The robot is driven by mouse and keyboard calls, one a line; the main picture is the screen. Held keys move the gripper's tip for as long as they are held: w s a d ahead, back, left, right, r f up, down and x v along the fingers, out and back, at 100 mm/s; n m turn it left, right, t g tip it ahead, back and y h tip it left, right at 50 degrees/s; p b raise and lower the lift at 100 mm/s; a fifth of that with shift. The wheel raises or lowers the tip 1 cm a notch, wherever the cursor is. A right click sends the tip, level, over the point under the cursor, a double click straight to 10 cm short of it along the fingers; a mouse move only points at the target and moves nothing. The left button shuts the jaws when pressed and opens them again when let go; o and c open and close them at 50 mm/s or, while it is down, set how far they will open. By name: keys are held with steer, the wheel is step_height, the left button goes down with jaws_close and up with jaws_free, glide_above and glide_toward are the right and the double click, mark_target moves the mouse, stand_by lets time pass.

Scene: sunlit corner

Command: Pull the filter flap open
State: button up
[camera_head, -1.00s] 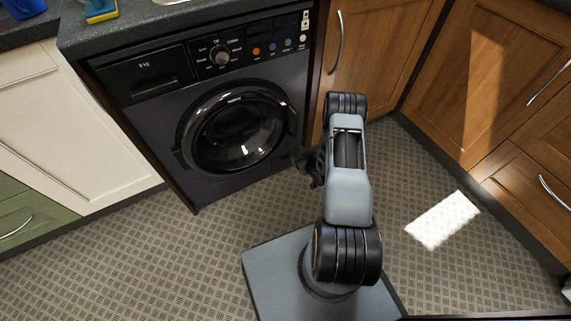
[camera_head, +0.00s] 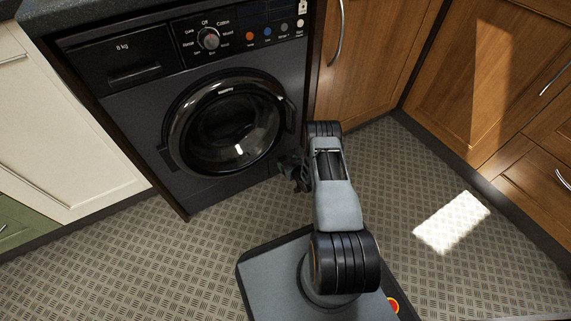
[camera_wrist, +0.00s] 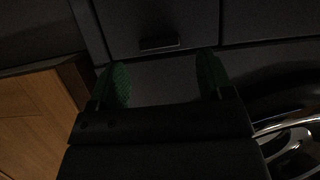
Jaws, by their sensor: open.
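The filter flap (camera_wrist: 145,22) shows in the wrist view as a dark, roughly rectangular panel in the washing machine's dark front. A small raised grip (camera_wrist: 158,44) sits near its lower edge in that picture. The flap looks flush and shut. My gripper (camera_wrist: 163,68) is open and empty, its two green fingertips apart on either side of the grip and below it in the picture. I cannot tell any contact. In the head view my gripper (camera_head: 290,167) is a dark shape at the machine's lower right. I cannot make out the flap there.
The washing machine (camera_head: 120,105) has a round glass door (camera_head: 225,125), also partly seen in the wrist view (camera_wrist: 285,105). Wooden cabinets (camera_head: 375,60) stand close on the right, a cream cabinet (camera_head: 50,140) on the left. The patterned floor (camera_head: 130,250) is clear in front.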

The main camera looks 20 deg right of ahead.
steer(key=shift+b+x, duration=0.45)
steer(key=shift+x, duration=0.95)
steer(key=shift+c, duration=0.2)
